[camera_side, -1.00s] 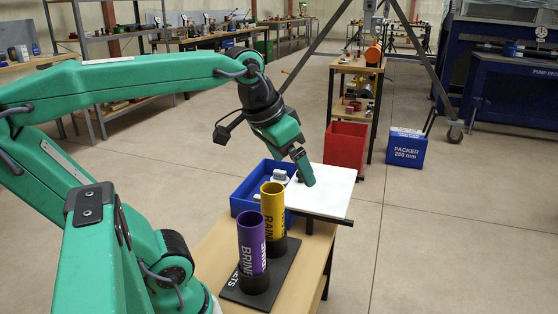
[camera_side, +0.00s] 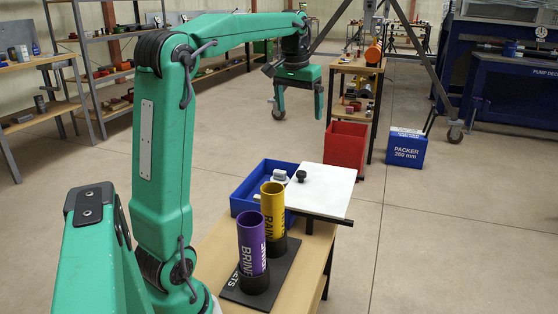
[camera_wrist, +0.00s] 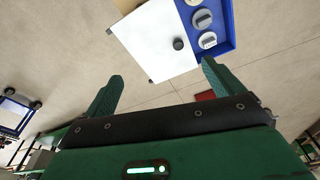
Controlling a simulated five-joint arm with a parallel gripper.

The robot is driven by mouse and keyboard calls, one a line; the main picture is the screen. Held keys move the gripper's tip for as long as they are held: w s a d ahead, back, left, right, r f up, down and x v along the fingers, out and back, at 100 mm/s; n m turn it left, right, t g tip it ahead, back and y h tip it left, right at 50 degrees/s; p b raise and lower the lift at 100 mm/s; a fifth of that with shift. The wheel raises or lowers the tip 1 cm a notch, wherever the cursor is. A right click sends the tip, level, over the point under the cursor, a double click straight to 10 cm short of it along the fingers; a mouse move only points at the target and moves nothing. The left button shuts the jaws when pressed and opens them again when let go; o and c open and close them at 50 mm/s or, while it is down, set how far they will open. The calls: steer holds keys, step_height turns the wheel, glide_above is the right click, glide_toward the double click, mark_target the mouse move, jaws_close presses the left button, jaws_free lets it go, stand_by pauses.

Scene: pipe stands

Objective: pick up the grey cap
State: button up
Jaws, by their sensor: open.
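Several light grey caps lie in the blue tray; one grey cap (camera_side: 281,176) shows in the side view, and the wrist view shows one grey cap (camera_wrist: 202,18) with another (camera_wrist: 207,40) beside it. A dark knob-like piece (camera_side: 301,176) stands on the white board (camera_side: 330,187); it also shows in the wrist view (camera_wrist: 178,44). My gripper (camera_side: 298,112) is open and empty, well above the board. In the wrist view my gripper's two fingers (camera_wrist: 161,73) are apart, with the board and tray beyond them.
The blue tray (camera_side: 242,194) is beside the white board. A purple pipe (camera_side: 252,243) and a yellow pipe (camera_side: 273,210) stand upright in dark holders on the near bench. A red bin (camera_side: 346,147) stands on the floor behind. The air around my gripper is clear.

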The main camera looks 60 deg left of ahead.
steer(key=a+f+n+g+h, duration=0.1)
steer(key=a+f+n, duration=0.15)
steer(key=a, duration=0.65)
steer(key=a+f+n+g, duration=0.1)
steer(key=a+f, duration=0.3)
steer(key=a, duration=0.4)
steer(key=shift+m, duration=0.25)
steer(key=f, duration=2.2)
steer(key=shift+s+f, duration=0.25)
steer(key=shift+f, duration=0.15)
steer(key=shift+s+f, duration=0.15)
steer(key=shift+f, duration=2.45)
steer(key=c, duration=1.1)
